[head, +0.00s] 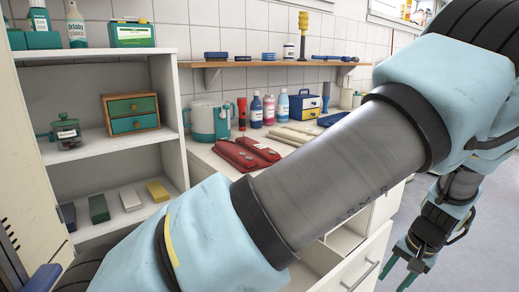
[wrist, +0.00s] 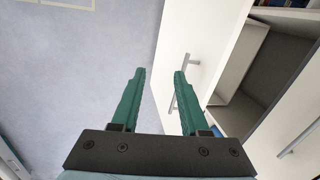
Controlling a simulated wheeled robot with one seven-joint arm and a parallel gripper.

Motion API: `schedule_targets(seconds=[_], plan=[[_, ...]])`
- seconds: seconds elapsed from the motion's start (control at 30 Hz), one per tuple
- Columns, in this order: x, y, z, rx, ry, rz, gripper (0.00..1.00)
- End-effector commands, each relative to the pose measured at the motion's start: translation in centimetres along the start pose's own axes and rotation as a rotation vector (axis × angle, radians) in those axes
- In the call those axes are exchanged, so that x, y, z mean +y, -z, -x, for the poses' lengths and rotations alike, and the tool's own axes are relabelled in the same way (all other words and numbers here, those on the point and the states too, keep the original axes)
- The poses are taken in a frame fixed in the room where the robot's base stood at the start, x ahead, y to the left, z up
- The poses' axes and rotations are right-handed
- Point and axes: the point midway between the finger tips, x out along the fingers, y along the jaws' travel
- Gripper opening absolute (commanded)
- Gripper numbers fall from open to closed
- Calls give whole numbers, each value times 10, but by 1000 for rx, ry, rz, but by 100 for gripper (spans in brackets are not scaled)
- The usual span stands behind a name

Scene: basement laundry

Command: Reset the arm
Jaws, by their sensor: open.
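My gripper (wrist: 158,75) is open and empty in the wrist view, with its two green fingers apart. Below it are the pale floor and white cabinet fronts with grey handles. In the head view my gripper (head: 398,275) hangs at the lower right, beside the open drawer (head: 362,258) and over the grey floor. My own arm crosses the middle of the head view and hides part of the counter and cabinet.
A shelf unit (head: 178,100) on the left holds a small drawer box (head: 131,114) and several sponges. A wall shelf (head: 270,64) runs behind. Open floor (head: 408,208) lies at the right.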

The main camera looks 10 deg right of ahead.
Motion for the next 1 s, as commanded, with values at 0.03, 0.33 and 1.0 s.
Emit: schedule_targets(seconds=[0.03,0.33,1.0], plan=[[-15,0,3,-5,-9,24,44],[-119,-17,22,-37,-76,189,44],[-372,-229,95,12,-191,717,44]])
